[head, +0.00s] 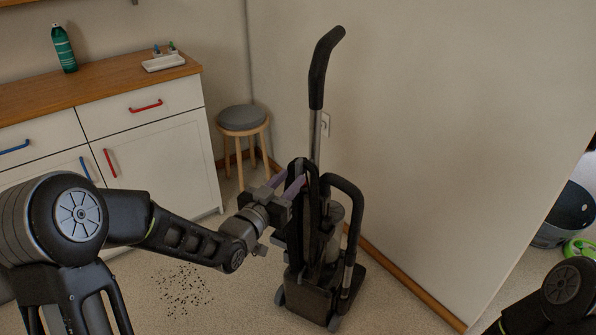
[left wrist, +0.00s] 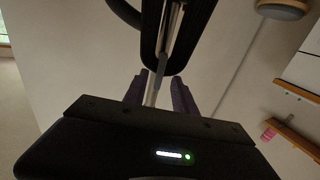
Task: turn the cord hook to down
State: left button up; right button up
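A black and grey upright vacuum cleaner (head: 311,293) stands on the floor, its long handle (head: 322,70) leaning up to the right. My left gripper (head: 297,185) is at its upper left side, purple-grey fingers pointing at the black back. In the left wrist view the two fingers (left wrist: 158,95) are apart, with a grey metal rod visible between them; I cannot tell whether they touch it. A dark part of the vacuum (left wrist: 177,35) lies just beyond the fingertips. I cannot make out the cord hook clearly; the gripper may cover it. My right gripper is out of view.
A white cabinet (head: 165,150) with a wooden top stands at the left, and a round grey stool (head: 243,118) behind. A wall is close behind the vacuum. Dark crumbs (head: 183,290) lie on the floor. A dark bin (head: 566,215) stands at the far right.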

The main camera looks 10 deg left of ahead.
aim_at(297, 173)
pick_arm(q)
jog(key=shift+x, duration=2.35)
jog(key=shift+c, duration=0.3)
grip_shut()
